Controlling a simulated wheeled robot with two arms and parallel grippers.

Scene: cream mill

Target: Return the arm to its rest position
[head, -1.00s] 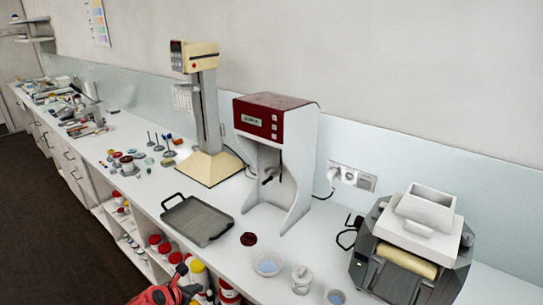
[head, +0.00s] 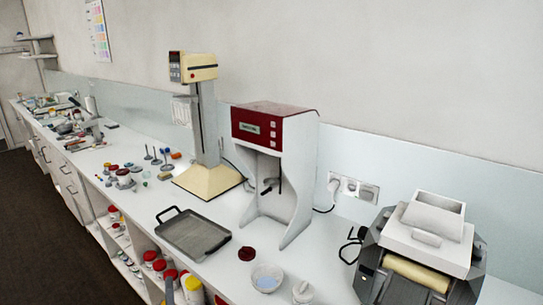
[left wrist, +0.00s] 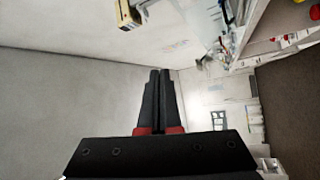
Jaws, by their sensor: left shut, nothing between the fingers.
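My left gripper (left wrist: 158,76) shows in the left wrist view. Its two dark fingers with red bases lie together, shut, with nothing between them. It points away from the camera, with a pale wall beyond it and the bench at the upper right. In the head view I cannot make out either gripper. My right gripper is in no view.
On the white bench stand a red and white machine (head: 272,130), a cream-headed column stand (head: 207,110) and a white-topped roller mill (head: 430,235). A grey tray (head: 195,235) and a bowl (head: 266,278) lie in front. Jars (head: 190,286) fill the shelves below.

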